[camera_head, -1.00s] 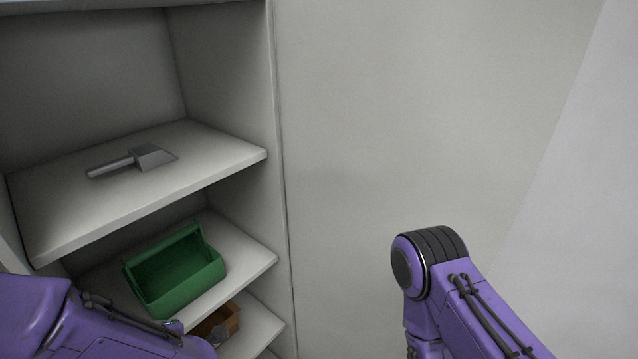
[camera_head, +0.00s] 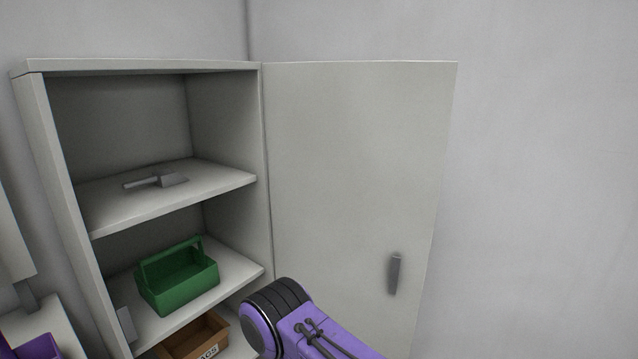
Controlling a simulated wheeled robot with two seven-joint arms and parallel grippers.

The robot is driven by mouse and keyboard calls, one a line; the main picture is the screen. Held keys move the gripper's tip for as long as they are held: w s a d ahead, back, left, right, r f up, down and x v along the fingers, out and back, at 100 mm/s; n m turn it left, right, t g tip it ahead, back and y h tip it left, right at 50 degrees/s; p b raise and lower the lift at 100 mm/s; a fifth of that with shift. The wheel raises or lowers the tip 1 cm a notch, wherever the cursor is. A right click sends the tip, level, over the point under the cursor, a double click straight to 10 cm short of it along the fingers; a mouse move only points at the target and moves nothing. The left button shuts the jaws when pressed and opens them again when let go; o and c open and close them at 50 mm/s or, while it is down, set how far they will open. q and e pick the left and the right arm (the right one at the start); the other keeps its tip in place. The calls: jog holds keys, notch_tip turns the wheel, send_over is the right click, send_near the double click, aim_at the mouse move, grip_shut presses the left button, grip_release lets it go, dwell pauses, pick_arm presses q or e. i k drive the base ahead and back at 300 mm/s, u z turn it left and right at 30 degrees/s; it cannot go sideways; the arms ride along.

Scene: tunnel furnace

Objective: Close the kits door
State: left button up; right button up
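The kits door (camera_head: 345,170) is a pale grey panel hinged on the right side of the open cabinet (camera_head: 160,66). It stands wide open, and its dark grey handle (camera_head: 394,274) shows near its outer edge, low down. My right arm comes in at the bottom, in front of the lower part of the door. Its gripper is out of frame or hidden, and I cannot tell whether the arm touches the door. My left gripper is not in view.
The shelves hold a grey scoop-like tool (camera_head: 158,181), a green tote (camera_head: 178,279) and a brown box (camera_head: 195,338). A pale object with a purple item (camera_head: 38,347) stands at the lower left. A bare wall (camera_head: 545,180) is right of the door.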

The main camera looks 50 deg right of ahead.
aim_at(356, 150)
jog(key=u, duration=0.8)
jog(key=k, duration=1)
jog(key=z, duration=1.8)
jog(key=i, duration=0.25)
jog(key=z, duration=0.15)
